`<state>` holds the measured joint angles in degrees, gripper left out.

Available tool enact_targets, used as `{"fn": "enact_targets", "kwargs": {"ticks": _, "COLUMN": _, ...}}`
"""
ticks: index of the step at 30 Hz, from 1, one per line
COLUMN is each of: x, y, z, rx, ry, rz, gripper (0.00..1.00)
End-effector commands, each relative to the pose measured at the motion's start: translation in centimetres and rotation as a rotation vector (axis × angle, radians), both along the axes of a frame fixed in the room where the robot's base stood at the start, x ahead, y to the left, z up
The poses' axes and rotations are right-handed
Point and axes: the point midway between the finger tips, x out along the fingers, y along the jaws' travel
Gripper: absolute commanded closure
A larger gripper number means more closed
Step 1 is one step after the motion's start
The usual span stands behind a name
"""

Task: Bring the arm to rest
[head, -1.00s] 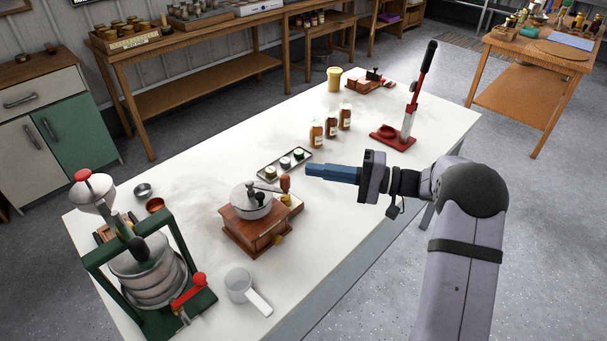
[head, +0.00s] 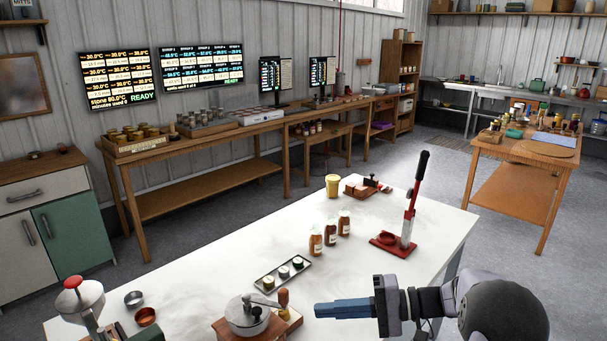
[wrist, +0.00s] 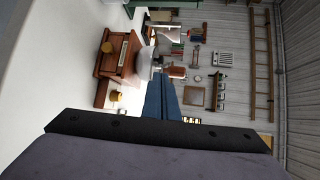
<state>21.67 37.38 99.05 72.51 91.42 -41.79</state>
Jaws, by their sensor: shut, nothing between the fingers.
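My gripper (head: 318,310) has blue fingers and shows at the lower middle of the head view, pointing left above the white table (head: 200,290). Its fingers are shut with nothing between them. The wrist view shows the same blue fingers (wrist: 163,82) together. A wooden hand grinder (head: 246,318) with a metal bowl and crank stands left of my gripper, apart from it, partly cut off by the picture's lower edge. The grinder also shows in the wrist view (wrist: 118,55), tipped sideways.
A small tray (head: 282,274) with round pieces, amber bottles (head: 316,243), a yellow canister (head: 333,186) and a red lever press (head: 407,225) stand farther back on the table. A red-capped press (head: 80,298) is at the lower left. Floor is clear between the white table and the wooden benches.

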Motion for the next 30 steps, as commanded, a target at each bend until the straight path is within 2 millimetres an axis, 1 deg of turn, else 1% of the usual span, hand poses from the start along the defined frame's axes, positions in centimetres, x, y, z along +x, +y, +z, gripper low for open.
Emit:
{"fn": "enact_targets", "kwargs": {"ticks": 1, "x": -1.7, "y": 1.1, "z": 0.1, "rx": -0.071, "ry": 0.046, "rz": 0.034, "gripper": 1.0}}
{"fn": "enact_targets", "kwargs": {"ticks": 2, "x": -2.9, "y": 1.5, "z": -0.3, "rx": -0.123, "ry": 0.08, "rz": 0.053, "gripper": 1.0}}
{"fn": "enact_targets", "kwargs": {"ticks": 3, "x": -4.6, "y": 2.1, "z": -1.0, "rx": -0.2, "ry": 0.122, "rz": 0.081, "gripper": 1.0}}
{"fn": "enact_targets", "kwargs": {"ticks": 5, "x": -7.5, "y": 2.4, "z": -2.0, "rx": -0.33, "ry": 0.183, "rz": 0.118, "gripper": 1.0}}
{"fn": "enact_targets", "kwargs": {"ticks": 6, "x": -9.5, "y": 2.4, "z": -2.7, "rx": -0.423, "ry": 0.216, "rz": 0.141, "gripper": 1.0}}
{"fn": "enact_targets", "kwargs": {"ticks": 7, "x": -10.9, "y": 2.1, "z": -3.2, "rx": -0.495, "ry": 0.237, "rz": 0.156, "gripper": 1.0}}
{"fn": "enact_targets", "kwargs": {"ticks": 9, "x": -14.2, "y": 1.1, "z": -4.2, "rx": -0.663, "ry": 0.266, "rz": 0.184, "gripper": 1.0}}
{"fn": "enact_targets", "kwargs": {"ticks": 11, "x": -16.6, "y": -0.1, "z": -4.8, "rx": -0.803, "ry": 0.269, "rz": 0.203, "gripper": 1.0}}
{"fn": "enact_targets", "kwargs": {"ticks": 12, "x": -17.9, "y": -1.1, "z": -5.1, "rx": -0.89, "ry": 0.261, "rz": 0.209, "gripper": 1.0}}
{"fn": "enact_targets", "kwargs": {"ticks": 15, "x": -20.3, "y": -3.6, "z": -5.5, "rx": -1.079, "ry": 0.214, "rz": 0.217, "gripper": 1.0}}
{"fn": "enact_targets", "kwargs": {"ticks": 18, "x": -21.6, "y": -5.6, "z": -5.5, "rx": -1.219, "ry": 0.148, "rz": 0.217, "gripper": 1.0}}
{"fn": "enact_targets", "kwargs": {"ticks": 21, "x": -22.2, "y": -6.9, "z": -5.4, "rx": -1.309, "ry": 0.085, "rz": 0.212, "gripper": 1.0}}
{"fn": "enact_targets", "kwargs": {"ticks": 25, "x": -22.5, "y": -7.9, "z": -5.3, "rx": -1.368, "ry": 0.032, "rz": 0.209, "gripper": 1.0}}
{"fn": "enact_targets", "kwargs": {"ticks": 30, "x": -22.5, "y": -8.1, "z": -5.4, "rx": -1.387, "ry": 0.014, "rz": 0.207, "gripper": 1.0}}
